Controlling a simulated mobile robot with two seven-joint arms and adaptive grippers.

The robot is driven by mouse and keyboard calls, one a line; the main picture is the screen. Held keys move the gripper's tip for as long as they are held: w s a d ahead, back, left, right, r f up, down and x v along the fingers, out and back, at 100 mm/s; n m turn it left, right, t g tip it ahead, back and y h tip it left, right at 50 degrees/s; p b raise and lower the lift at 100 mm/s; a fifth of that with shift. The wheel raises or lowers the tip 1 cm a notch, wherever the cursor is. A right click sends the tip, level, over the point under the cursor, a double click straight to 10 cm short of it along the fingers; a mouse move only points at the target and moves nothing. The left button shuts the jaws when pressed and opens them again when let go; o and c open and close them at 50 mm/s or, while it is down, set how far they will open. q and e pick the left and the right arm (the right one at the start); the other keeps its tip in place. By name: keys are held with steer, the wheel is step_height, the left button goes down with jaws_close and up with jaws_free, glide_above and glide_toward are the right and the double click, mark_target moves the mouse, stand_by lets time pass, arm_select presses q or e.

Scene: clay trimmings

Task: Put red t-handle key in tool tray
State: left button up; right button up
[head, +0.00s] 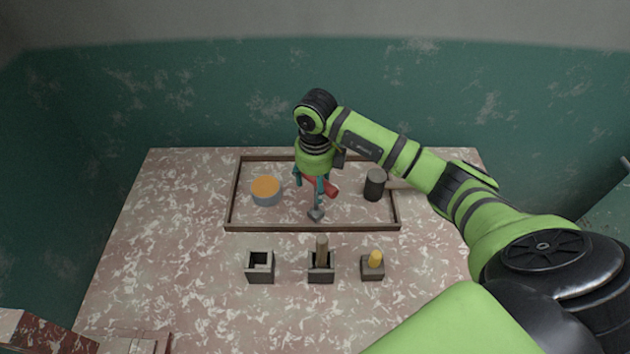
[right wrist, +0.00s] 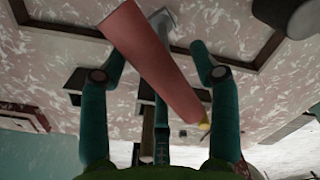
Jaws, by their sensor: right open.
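The red t-handle key (head: 332,189) shows as a red bar slanting among the fingers of my right gripper (head: 312,184), over the tool tray. In the right wrist view the red bar (right wrist: 155,62) crosses between the spread teal fingers of the right gripper (right wrist: 160,65), which is open. A grey piece (head: 316,214) is just inside the tray's front rim; I cannot tell whether it belongs to the key. The fingers hide part of the key, and whether it touches the tray floor is unclear. The tool tray (head: 232,195) is shallow with a dark rim. My left gripper is not in view.
In the tray are a grey round tub with an orange top (head: 266,190) and a dark cylinder (head: 375,185). In front stand an empty square holder (head: 260,273), one with a wooden peg (head: 321,274), and one with a yellow peg (head: 372,271). Table surface left of the tray is clear.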

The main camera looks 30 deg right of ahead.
steer(key=shift+r, duration=0.1)
steer(key=shift+r+p, duration=0.25)
steer(key=shift+p, duration=0.05)
step_height(320, 180, up, 12)
steer(key=b, duration=0.2)
steer(key=shift+s+a+f, duration=0.15)
steer(key=shift+s, duration=0.1)
